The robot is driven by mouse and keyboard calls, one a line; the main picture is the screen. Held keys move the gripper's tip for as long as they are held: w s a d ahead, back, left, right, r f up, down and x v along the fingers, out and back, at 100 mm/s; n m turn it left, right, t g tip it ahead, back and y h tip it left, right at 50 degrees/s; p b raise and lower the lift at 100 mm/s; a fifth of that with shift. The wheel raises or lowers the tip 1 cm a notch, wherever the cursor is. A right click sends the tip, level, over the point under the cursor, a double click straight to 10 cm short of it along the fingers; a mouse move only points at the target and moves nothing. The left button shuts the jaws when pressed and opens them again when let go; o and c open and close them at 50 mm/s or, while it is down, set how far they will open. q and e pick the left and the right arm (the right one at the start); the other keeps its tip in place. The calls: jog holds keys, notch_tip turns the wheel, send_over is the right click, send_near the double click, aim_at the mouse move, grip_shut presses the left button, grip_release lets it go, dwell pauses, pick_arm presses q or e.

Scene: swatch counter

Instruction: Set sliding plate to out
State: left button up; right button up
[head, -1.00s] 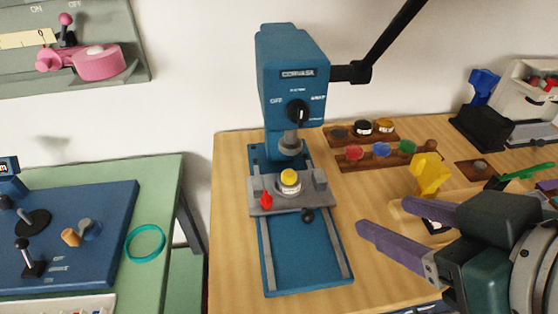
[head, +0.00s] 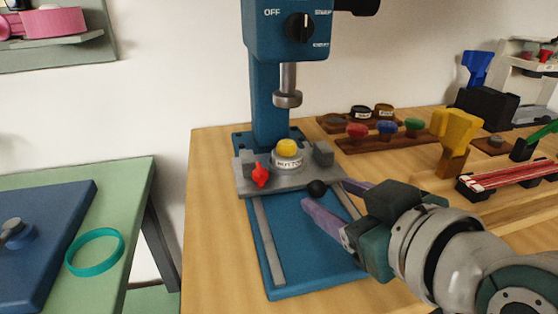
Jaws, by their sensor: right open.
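The sliding plate (head: 243,185) is grey and sits toward the back of its two rails, under the blue press (head: 268,100). It carries a yellow-topped part (head: 287,152), a red knob (head: 260,176) and grey blocks. A black ball knob (head: 317,188) sticks out at its front. My right gripper (head: 330,200) is open, its purple fingers close to the black knob, one to the front and one behind to the right. I cannot tell whether they touch it. My left gripper is not in view.
The blue base (head: 310,255) in front of the plate is clear between the rails. Racks of coloured stamps (head: 386,130), a yellow clamp-like piece (head: 457,130) and a red striped item (head: 505,176) lie to the right. A teal ring (head: 95,252) lies on the green table at left.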

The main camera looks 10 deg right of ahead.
aim_at(322, 191)
jog(key=shift+b+x, duration=0.35)
jog(key=shift+x, duration=1.5)
grip_shut()
